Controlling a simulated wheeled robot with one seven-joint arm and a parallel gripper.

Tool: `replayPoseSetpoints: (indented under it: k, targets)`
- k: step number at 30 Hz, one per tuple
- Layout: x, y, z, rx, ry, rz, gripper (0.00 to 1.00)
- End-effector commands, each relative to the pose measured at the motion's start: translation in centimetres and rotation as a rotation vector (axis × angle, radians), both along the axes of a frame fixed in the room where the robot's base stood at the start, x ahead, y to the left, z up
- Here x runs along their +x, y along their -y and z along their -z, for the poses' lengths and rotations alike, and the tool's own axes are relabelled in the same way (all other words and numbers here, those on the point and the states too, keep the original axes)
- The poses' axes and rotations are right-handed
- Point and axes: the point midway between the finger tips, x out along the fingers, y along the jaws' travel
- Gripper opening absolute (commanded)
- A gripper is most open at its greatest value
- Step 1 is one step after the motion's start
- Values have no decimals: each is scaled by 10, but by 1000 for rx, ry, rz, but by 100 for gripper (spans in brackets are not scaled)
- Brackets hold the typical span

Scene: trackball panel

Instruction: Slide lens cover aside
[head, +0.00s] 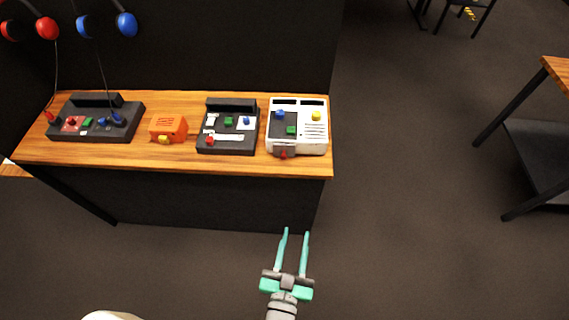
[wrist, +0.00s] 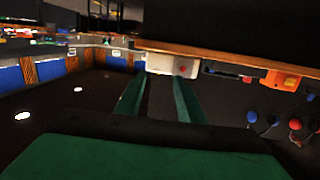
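I cannot make out a lens cover by shape in either view. A white panel (head: 318,140) with yellow, blue and green pieces and a red piece at its front edge stands at the table's right end. It also shows between the fingertips' directions in the wrist view (wrist: 160,62). A dark panel (head: 206,136) with red, green and blue pieces stands to its left. My gripper (head: 295,232) is open and empty, in front of and below the table's front edge, apart from every panel. Its two teal fingers also show in the wrist view (wrist: 158,86).
The wooden table (head: 230,164) also bears an orange box (head: 168,124) with a yellow knob and a black console (head: 75,110) with cords. Red headphones (head: 47,28) and blue headphones (head: 126,24) hang at upper left. Open floor (head: 420,200) lies right of the table.

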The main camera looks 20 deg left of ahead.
Motion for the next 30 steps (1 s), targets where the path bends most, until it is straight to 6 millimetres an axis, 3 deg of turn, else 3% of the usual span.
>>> replayPoseSetpoints:
  k: [3, 9, 20, 30]
  targets:
    - [42, -26, -3, 6, 43, -51, 35]
    - [89, -61, -10, 9, 86, -116, 35]
    - [120, -81, -16, 8, 108, -147, 35]
    - [170, -94, -17, 8, 109, -145, 35]
